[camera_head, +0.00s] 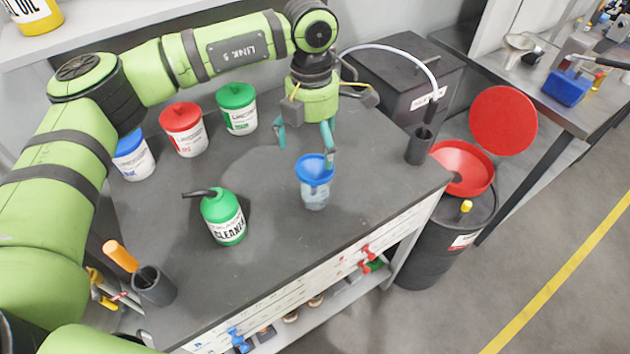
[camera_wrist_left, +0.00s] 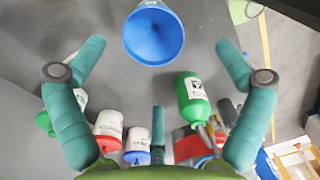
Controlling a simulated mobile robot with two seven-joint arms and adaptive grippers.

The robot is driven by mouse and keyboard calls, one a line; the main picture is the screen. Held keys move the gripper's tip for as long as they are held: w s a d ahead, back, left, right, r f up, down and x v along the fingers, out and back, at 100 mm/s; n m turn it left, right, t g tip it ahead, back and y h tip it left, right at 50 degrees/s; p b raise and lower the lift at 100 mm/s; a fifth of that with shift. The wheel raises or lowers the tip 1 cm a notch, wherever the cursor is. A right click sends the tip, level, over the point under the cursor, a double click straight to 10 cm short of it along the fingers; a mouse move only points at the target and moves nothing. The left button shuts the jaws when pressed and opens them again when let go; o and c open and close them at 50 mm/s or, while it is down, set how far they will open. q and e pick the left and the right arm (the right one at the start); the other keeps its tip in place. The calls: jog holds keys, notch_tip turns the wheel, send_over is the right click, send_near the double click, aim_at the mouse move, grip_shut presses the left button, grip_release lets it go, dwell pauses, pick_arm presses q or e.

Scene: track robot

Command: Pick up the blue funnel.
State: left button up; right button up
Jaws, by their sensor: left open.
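The blue funnel (camera_head: 314,169) sits upright on top of a translucent container (camera_head: 314,197) on the dark workbench (camera_head: 265,255). My left gripper (camera_head: 305,145) is open above and behind the funnel, its teal fingers pointing down. One finger is close to the funnel's rim; I cannot tell whether it touches. In the left wrist view the funnel (camera_wrist_left: 153,34) shows its wide mouth at the top middle, just ahead of the gap between the open fingers (camera_wrist_left: 158,48). Nothing is held. The container is hidden there. My right gripper is in neither view.
A green cleaner bottle (camera_head: 223,217) with a dark spout stands left of the funnel. Green (camera_head: 238,108), red (camera_head: 183,129) and blue (camera_head: 132,156) lidded tubs stand behind. A dark cup (camera_head: 420,146) is at the right edge. A black drum (camera_head: 436,240) with a red funnel (camera_head: 462,168) stands beside the bench.

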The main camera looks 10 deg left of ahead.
aim_at(316, 168)
pick_arm(q)
jog(key=f, duration=0.1)
jog(key=w+f+p, duration=0.1)
jog(key=shift+f, duration=0.4)
jog(key=shift+s+f+p, duration=0.1)
jog(key=shift+f+p, duration=0.25)
jog(key=shift+p, duration=0.1)
notch_tip(316, 168, down, 4)
jog(key=shift+s+d+f+p, duration=0.1)
jog(key=shift+d+f+p, duration=0.05)
jog(key=shift+p, duration=1)
jog(key=shift+f, duration=0.25)
jog(key=c, duration=1)
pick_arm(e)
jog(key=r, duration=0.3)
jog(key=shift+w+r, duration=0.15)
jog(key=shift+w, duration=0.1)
